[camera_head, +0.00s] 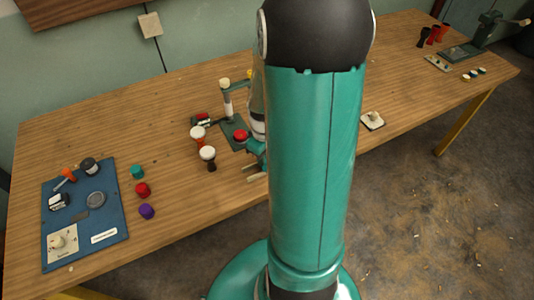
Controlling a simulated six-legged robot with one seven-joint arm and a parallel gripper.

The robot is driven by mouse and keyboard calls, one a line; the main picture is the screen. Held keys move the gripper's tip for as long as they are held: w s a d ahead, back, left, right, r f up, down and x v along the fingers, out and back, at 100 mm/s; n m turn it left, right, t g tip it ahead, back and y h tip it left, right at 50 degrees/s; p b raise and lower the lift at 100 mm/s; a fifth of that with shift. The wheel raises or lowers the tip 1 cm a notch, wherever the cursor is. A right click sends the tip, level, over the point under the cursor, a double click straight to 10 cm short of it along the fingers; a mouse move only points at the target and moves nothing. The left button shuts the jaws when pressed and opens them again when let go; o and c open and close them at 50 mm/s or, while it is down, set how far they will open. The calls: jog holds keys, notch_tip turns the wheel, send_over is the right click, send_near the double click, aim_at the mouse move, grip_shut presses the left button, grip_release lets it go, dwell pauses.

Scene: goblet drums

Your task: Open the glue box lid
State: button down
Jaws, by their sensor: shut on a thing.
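I cannot make out a glue box or its lid for certain. A blue board (112,217) at the left end of the table bears a small black-and-white box (58,201), a round grey disc (96,199) and a dark pot with a pale top (89,165). Their details are too small to tell which is the glue box. My teal arm stands across the middle of the view.
Two white-topped goblet drums (208,157) stand near a green stand with a post (228,105). Teal, red and purple pieces (143,189) lie beside the board. A small white switch block (373,119) sits near the front edge.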

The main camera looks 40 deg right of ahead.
jog(key=a, duration=0.1)
jog(key=w+a, duration=0.1)
jog(key=a, duration=0.3)
jog(key=shift+w, duration=0.3)
jog(key=c, duration=1.3)
grip_release()
notch_tip(320, 180, up, 14)
jog(key=shift+a, duration=0.15)
